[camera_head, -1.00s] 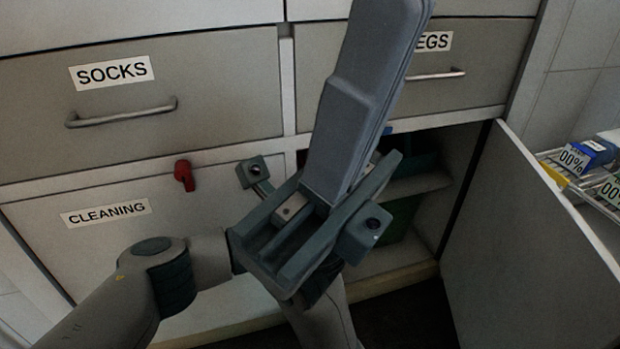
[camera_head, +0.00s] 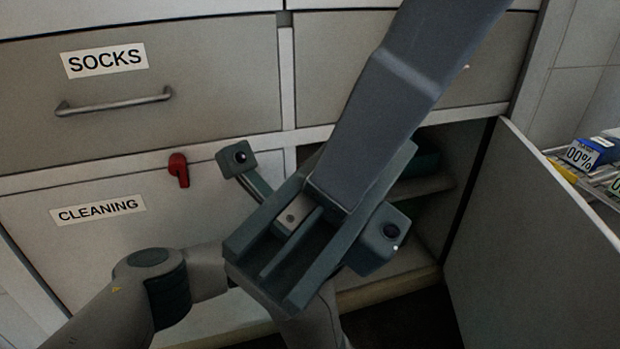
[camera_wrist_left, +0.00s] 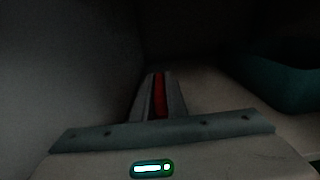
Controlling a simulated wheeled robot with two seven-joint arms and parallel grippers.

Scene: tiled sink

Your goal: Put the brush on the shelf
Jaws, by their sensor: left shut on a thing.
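My left arm comes in from the left in the head view and passes behind my right gripper, so its gripper is hidden there. In the left wrist view my left gripper (camera_wrist_left: 158,76) is shut, with a red strip, seemingly the brush (camera_wrist_left: 158,97), between its grey fingers. The rest of the brush is hidden or too dark to tell. The fingers are inside the dark cupboard, over or at a pale shelf (camera_wrist_left: 205,85); contact is unclear. The shelf (camera_head: 430,186) also shows in the head view. My right gripper (camera_head: 440,45) is close to the head camera, its fingers together and apparently empty.
A teal bin (camera_wrist_left: 278,78) stands on the shelf right of my left gripper. A dark wall (camera_wrist_left: 60,70) is on the left. The cupboard door (camera_head: 530,240) hangs open at right. Closed drawers (camera_head: 130,105) are above, and a rack (camera_head: 600,180) stands at far right.

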